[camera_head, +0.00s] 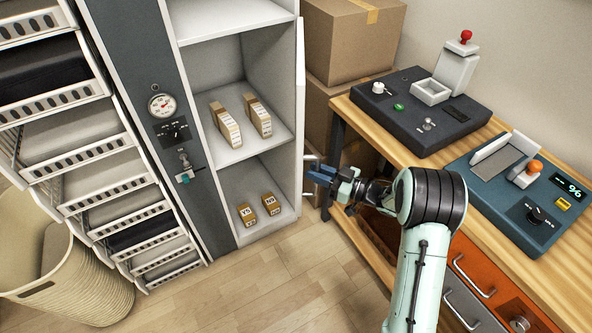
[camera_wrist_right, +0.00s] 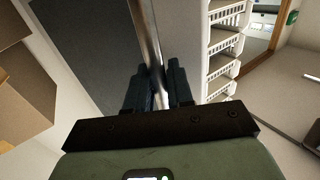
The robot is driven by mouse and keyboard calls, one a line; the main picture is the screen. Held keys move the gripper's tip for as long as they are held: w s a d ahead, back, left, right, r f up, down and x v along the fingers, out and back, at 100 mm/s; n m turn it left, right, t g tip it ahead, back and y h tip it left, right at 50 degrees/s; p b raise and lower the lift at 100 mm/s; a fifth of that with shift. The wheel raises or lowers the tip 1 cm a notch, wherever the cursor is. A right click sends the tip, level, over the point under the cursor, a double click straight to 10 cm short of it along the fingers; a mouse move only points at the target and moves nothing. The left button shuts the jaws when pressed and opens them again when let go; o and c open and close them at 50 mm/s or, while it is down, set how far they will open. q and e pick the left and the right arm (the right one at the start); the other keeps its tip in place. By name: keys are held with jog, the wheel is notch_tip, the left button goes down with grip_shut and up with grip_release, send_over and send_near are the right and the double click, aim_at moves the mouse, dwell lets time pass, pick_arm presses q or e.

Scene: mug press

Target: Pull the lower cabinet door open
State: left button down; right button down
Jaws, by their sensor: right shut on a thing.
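The lower cabinet (camera_head: 252,165) stands open in the head view, with its shelves exposed. Its white door (camera_head: 300,100) is swung out and seen nearly edge-on at the cabinet's right side. My right gripper (camera_head: 318,175) is beside the outer face of the door, at the handle. In the right wrist view, the right gripper (camera_wrist_right: 159,88) is shut with its two dark fingers around the metal handle bar (camera_wrist_right: 150,42). The dark grey door face (camera_wrist_right: 85,50) fills the left of that view. My left gripper is not in view.
A wooden bench (camera_head: 350,112) with control boxes (camera_head: 422,110) stands right of the door. Cardboard boxes (camera_head: 350,45) are stacked behind the door. A woven basket (camera_head: 85,285) and a rack of trays (camera_head: 100,165) are at left. Floor (camera_head: 290,265) is clear in front.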

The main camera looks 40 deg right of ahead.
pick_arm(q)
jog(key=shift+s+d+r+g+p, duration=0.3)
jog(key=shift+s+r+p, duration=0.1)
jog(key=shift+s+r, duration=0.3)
pick_arm(e)
jog(key=s+d, duration=0.3)
jog(key=d, duration=0.2)
jog(key=shift+d+n+y, duration=0.2)
jog(key=shift+n+y, duration=0.1)
jog(key=shift+y, duration=0.1)
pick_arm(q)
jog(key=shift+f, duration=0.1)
pick_arm(e)
jog(key=shift+r, duration=0.1)
jog(key=c, duration=1.2)
grip_release()
jog(key=shift+w, duration=0.2)
